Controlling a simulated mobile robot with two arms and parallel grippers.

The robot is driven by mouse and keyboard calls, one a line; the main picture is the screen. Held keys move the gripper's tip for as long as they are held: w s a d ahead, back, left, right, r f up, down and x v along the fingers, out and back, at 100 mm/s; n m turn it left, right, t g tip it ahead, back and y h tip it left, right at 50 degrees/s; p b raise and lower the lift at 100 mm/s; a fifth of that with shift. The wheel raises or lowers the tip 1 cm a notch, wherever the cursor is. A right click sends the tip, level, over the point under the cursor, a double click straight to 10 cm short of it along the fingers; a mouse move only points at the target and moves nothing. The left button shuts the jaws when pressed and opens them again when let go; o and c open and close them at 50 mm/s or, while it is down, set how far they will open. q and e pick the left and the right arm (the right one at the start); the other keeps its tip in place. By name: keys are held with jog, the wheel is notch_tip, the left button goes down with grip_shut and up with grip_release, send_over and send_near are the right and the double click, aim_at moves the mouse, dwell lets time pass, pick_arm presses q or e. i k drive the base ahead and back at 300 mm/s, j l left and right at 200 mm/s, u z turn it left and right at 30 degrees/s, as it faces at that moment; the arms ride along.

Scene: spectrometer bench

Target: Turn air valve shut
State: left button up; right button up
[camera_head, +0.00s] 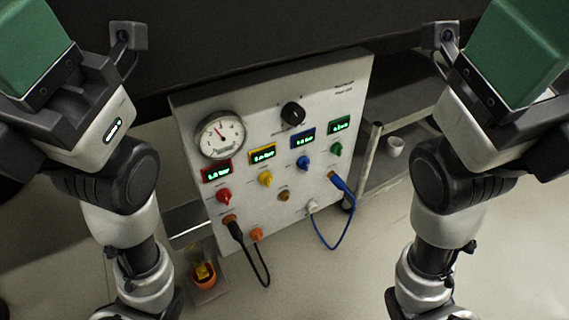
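A pale control panel (262,110) stands tilted in the middle of the view. It carries a red knob (223,196), a yellow knob (265,179), a blue knob (303,162) and a green knob (336,149), each below a lit display framed in its own colour. A larger black knob (293,114) sits above them, right of a round dial gauge (220,136). The labels are too small to read, so I cannot tell which is the air valve. My two arms come down on either side of the panel; both grippers are below the picture's edge.
A black cable (264,272) and a blue cable (348,231) loop below the panel. An orange container (204,276) stands at the lower left. A white cup (395,146) stands on a shelf at the right. The floor before the panel looks clear.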

aim_at(256, 234)
jog(key=k+j+u, duration=0.15)
jog(key=j+u, duration=0.3)
jog(key=k+j+u, duration=0.1)
jog(key=j+u, duration=0.15)
jog(key=u, duration=0.15)
